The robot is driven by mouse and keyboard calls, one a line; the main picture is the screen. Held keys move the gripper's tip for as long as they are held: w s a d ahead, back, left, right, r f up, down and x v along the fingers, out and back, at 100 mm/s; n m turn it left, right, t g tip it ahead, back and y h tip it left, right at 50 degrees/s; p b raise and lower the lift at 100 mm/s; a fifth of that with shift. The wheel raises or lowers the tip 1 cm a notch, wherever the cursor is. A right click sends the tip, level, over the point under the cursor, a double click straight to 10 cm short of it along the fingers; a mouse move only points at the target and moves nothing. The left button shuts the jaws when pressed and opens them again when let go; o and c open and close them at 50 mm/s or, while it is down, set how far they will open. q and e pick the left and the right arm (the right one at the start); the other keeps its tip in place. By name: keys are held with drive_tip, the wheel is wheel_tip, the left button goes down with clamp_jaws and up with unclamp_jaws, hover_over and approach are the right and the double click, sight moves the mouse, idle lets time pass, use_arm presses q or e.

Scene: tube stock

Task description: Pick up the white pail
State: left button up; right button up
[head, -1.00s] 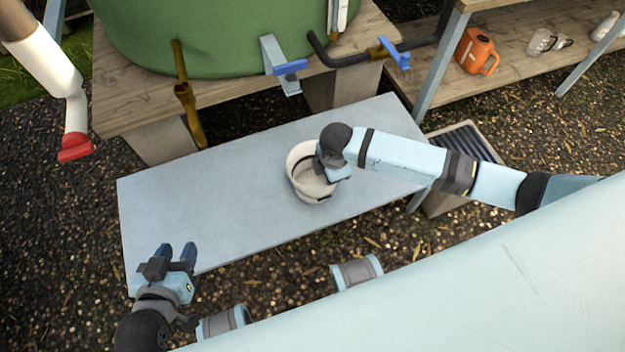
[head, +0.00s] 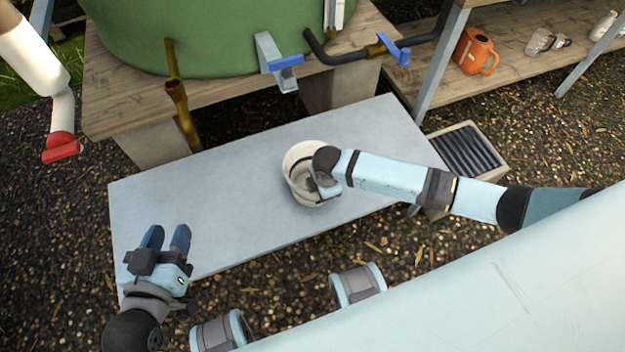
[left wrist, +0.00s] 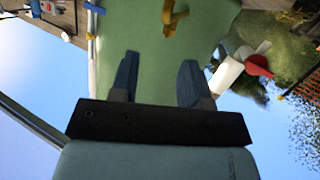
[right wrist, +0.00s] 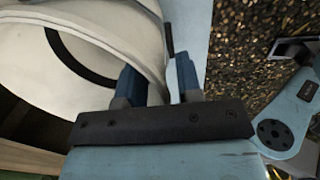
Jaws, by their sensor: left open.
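The white pail (head: 296,160) stands upright on the grey low table (head: 230,180) in the head view. My right gripper (head: 324,188) is down at the pail's right, near side, and my arm hides part of the rim. In the right wrist view the pail (right wrist: 110,25) fills the upper left, and its wall runs between the fingers of my right gripper (right wrist: 157,85). How firmly they close on it cannot be told. My left gripper (head: 165,238) is open and empty over the table's near left corner; its spread fingers also show in the left wrist view (left wrist: 158,82).
A green tank (head: 200,40) on a wooden stand with taps and pipes rises behind the table. A ribbed crate (head: 465,150) stands at the right. The table's left half is clear.

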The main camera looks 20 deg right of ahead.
clamp_jaws()
